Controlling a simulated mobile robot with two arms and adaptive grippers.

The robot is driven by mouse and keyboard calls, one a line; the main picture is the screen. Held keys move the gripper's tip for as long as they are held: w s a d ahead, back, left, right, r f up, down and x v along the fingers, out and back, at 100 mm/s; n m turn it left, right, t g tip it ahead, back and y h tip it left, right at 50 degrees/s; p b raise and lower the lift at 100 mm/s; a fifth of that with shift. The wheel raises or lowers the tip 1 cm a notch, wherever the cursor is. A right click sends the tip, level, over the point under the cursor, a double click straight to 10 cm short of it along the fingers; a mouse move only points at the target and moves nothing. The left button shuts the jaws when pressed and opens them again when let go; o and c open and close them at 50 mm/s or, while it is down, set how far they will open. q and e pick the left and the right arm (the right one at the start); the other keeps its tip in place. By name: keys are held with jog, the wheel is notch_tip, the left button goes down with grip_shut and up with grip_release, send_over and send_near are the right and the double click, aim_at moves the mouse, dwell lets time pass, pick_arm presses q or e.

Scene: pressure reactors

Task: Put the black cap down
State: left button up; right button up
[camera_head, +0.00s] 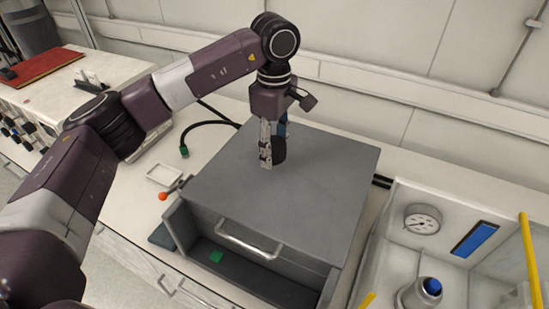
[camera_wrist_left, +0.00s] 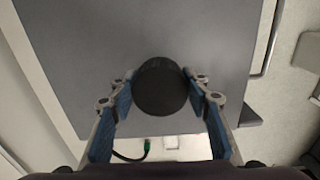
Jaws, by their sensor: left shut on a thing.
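The black cap (camera_wrist_left: 161,87) is a round dark disc between the two blue-padded fingers of my left gripper (camera_wrist_left: 160,92) in the left wrist view. In the head view my left gripper (camera_head: 273,150) points down over the grey top of a cabinet (camera_head: 335,165), shut on the cap (camera_head: 279,150). The cap's edge shows beside the near finger. I cannot tell whether the cap touches the top. My right gripper is not in view.
Much of the grey top is clear.

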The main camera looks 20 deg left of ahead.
aim_at(274, 173)
pick_arm(q)
jog(key=shift+f, duration=0.25)
jog(key=shift+s+f, duration=0.15)
jog(key=shift+f, duration=0.2)
notch_tip(274, 173, down, 3)
jog(key=shift+f+p, duration=0.2)
jog(key=shift+p, duration=0.65)
jog(key=shift+f, duration=0.15)
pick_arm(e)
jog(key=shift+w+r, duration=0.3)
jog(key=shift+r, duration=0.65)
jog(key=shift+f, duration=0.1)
